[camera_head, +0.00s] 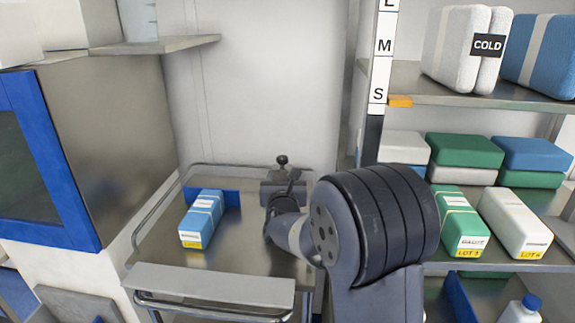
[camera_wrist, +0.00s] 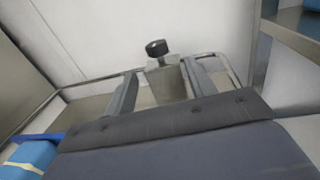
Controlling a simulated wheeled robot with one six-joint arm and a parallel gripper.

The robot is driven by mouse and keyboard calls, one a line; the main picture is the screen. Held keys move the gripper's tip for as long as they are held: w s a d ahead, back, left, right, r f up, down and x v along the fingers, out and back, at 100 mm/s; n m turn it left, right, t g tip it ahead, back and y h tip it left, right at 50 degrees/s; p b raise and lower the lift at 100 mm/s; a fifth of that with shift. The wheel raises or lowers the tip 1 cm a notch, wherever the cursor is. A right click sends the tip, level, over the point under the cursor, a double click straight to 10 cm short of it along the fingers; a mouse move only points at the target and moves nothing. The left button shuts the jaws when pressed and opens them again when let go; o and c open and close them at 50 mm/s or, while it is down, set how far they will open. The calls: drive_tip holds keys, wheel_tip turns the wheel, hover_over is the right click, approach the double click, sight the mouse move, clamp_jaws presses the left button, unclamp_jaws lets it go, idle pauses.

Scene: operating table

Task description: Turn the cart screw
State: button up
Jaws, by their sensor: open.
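The cart screw (camera_head: 282,160) has a dark round knob on a short stem. It stands on a grey block (camera_head: 270,186) at the back edge of the metal cart (camera_head: 235,250). In the wrist view the knob (camera_wrist: 156,48) rises above the block (camera_wrist: 166,80), which shows between my fingers. My gripper (camera_wrist: 159,70) is open, one finger on each side of the block in that view. I cannot tell whether the fingers touch it. In the head view my wrist partly hides my gripper (camera_head: 284,190) and the cart's right side.
A blue-and-white pack (camera_head: 202,220) with a yellow label lies on the cart's left. A rail (camera_head: 153,216) rims the cart. Shelves (camera_head: 460,88) with packs stand at the right, and a blue-framed cabinet (camera_head: 50,160) stands at the left.

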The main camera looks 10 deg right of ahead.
sight(282, 159)
drive_tip(key=w, duration=0.3)
drive_tip(key=w+d, duration=0.1)
drive_tip(key=w, duration=0.3)
drive_tip(key=w+p, duration=0.1)
drive_tip(key=w, duration=0.2)
drive_tip(key=shift+w+d, duration=0.3)
drive_tip(key=shift+d, duration=0.1)
drive_tip(key=shift+c, duration=0.2)
drive_tip(key=c, duration=0.9)
